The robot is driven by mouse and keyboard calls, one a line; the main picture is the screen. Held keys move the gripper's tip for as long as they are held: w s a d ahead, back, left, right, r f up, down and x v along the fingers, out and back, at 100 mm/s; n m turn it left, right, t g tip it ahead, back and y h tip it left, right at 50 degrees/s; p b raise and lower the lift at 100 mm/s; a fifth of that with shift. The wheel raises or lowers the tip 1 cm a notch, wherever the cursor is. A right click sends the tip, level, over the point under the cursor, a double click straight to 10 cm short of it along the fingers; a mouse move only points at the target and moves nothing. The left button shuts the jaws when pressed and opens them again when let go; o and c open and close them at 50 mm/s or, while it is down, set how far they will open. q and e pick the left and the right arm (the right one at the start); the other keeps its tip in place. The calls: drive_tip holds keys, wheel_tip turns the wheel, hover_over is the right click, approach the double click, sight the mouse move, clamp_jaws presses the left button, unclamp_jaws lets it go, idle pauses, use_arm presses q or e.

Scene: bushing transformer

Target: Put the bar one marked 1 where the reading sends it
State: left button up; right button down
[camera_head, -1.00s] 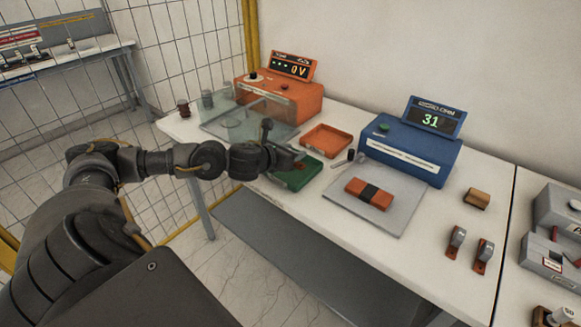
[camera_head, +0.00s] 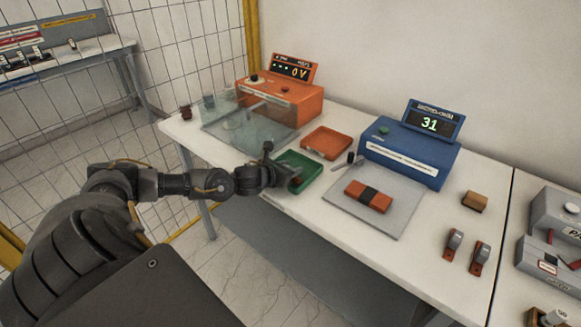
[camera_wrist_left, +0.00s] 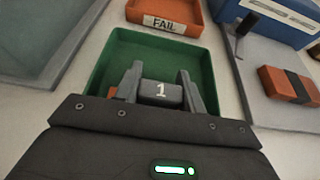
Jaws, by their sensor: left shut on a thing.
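My left gripper (camera_head: 284,176) is at the green tray (camera_head: 313,158), its fingers over the tray's near part. In the left wrist view the gripper (camera_wrist_left: 161,92) is shut on the bar marked 1 (camera_wrist_left: 160,90), a grey block with a white 1. The bar is within the green tray's outline; I cannot tell whether it touches the floor. A red-brown part shows beside the left finger. The orange tray (camera_head: 327,142) lies just behind; its label reads FAIL in the left wrist view (camera_wrist_left: 163,22). The blue meter (camera_head: 410,158) shows a green 31. My right gripper is not in view.
An orange unit (camera_head: 280,98) showing 0 V stands at the back left behind a clear guard (camera_head: 240,120). A grey plate (camera_head: 395,222) holds an orange block with a black band (camera_head: 368,196).

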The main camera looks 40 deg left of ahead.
use_arm(q)
drive_tip(key=shift+f, duration=0.1)
drive_tip(key=o, duration=0.7)
drive_tip(key=shift+f+b, duration=0.1)
drive_tip(key=shift+b, duration=0.2)
drive_tip(key=o, duration=0.5)
